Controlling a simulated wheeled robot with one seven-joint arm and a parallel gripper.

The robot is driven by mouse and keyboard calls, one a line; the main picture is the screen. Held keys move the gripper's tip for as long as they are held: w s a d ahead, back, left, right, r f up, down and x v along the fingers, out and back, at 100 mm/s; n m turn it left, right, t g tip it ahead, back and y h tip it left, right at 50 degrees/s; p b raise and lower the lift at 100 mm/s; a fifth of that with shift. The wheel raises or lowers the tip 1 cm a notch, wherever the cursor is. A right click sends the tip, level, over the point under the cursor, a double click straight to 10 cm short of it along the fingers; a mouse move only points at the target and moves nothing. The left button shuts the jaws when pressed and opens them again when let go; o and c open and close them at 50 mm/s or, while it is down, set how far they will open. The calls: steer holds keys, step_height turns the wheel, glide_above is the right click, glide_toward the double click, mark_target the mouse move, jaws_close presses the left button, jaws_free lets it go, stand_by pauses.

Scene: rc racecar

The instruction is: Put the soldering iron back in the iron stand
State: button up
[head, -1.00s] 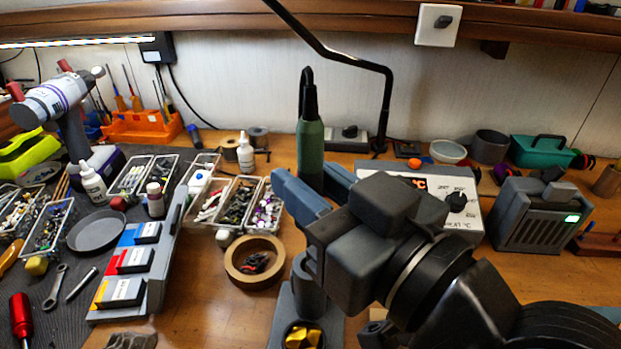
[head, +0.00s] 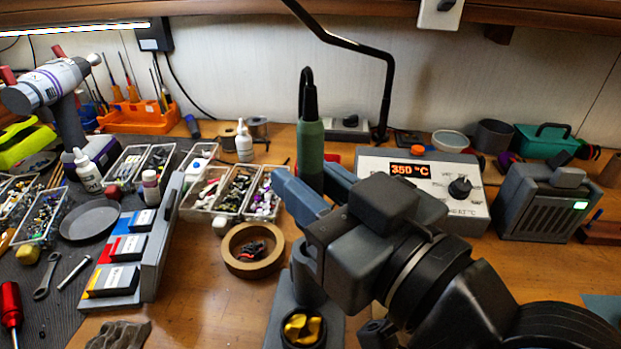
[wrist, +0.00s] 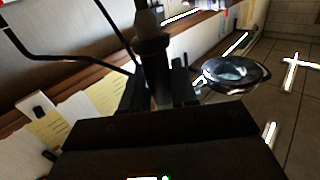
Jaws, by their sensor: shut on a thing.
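The soldering iron (head: 310,150) has a green handle with a black top and cable, and stands upright in my gripper (head: 312,188). My gripper is shut on the handle. In the wrist view the dark handle (wrist: 152,60) sits between the two fingers. The iron's lower end is hidden behind my gripper. The grey iron stand (head: 303,275) shows just below my gripper, with a tube-like holder and a cup of brass wool (head: 302,328) at its front. I cannot tell whether the iron's tip is inside the holder.
The soldering station (head: 425,180) reads 350 °C behind my gripper. A tape roll (head: 253,250) lies left of the stand, near parts trays (head: 232,192). A black lamp arm (head: 388,95) rises behind. A grey fan box (head: 540,205) stands right. Some bench in front is clear.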

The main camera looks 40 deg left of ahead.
steer(key=shift+f+b, duration=1.7)
steer(key=shift+f, duration=0.3)
steer(key=o, duration=1.1)
steer(key=shift+c, duration=0.2)
steer(key=shift+o, duration=0.4)
steer(key=o, duration=0.3)
steer(key=s+d+r, duration=0.1)
steer(key=d+r, duration=0.1)
steer(key=d, duration=0.4)
steer(key=shift+s+d, duration=0.35)
steer(key=shift+d, duration=0.05)
